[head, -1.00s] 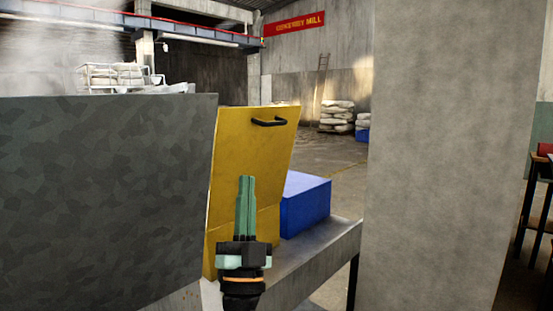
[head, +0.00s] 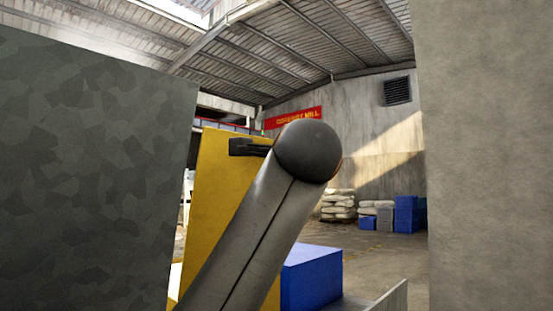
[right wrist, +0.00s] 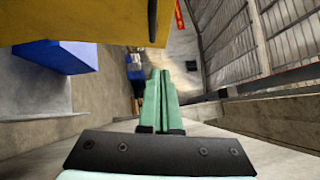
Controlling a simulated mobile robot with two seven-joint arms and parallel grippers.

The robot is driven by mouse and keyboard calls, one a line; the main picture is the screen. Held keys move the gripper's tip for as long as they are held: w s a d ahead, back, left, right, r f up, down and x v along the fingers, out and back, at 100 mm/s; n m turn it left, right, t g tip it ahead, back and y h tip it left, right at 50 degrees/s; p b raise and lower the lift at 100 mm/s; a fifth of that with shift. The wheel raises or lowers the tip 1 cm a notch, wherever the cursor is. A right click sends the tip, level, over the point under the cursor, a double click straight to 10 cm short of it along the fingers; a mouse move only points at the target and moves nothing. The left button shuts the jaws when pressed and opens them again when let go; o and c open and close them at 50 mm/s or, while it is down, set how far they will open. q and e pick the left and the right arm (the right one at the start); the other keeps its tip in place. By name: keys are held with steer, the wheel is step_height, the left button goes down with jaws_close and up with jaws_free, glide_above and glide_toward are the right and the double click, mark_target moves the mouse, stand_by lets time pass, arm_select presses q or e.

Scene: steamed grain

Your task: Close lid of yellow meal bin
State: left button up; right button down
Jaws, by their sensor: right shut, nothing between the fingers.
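The yellow meal bin's upright yellow panel (head: 212,180), which looks like its raised lid, stands left of centre in the head view. A black handle (head: 248,147) is near its top, partly hidden by my grey arm link. In the right wrist view the yellow panel (right wrist: 90,22) fills the top left, with the dark handle (right wrist: 152,20) at its right end. My right gripper (right wrist: 158,75) is shut and empty, its green fingers below the handle in that picture and apparently apart from it. The head view does not show this gripper. My left gripper is in neither view.
A blue box (head: 312,276) is beside the yellow panel; it also shows in the right wrist view (right wrist: 60,56). A dark grey patterned panel (head: 85,170) blocks the left. A concrete pillar (head: 490,160) stands at the right. Sacks (head: 337,204) and blue crates (head: 408,213) are far behind.

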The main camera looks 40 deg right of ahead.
steer(key=shift+n+t+y, duration=0.3)
steer(key=shift+n+t, duration=0.1)
steer(key=shift+t, duration=0.2)
steer(key=shift+w+d+r+p, duration=0.25)
steer(key=shift+w+d+r, duration=0.55)
steer(key=shift+w, duration=1.15)
steer(key=shift+w+d+r+p, duration=0.4)
steer(key=shift+w+d, duration=0.55)
steer(key=shift+w, duration=0.95)
steer(key=shift+w+d+r+p, duration=0.15)
steer(key=shift+w+d+r, duration=0.7)
steer(key=shift+w, duration=1.1)
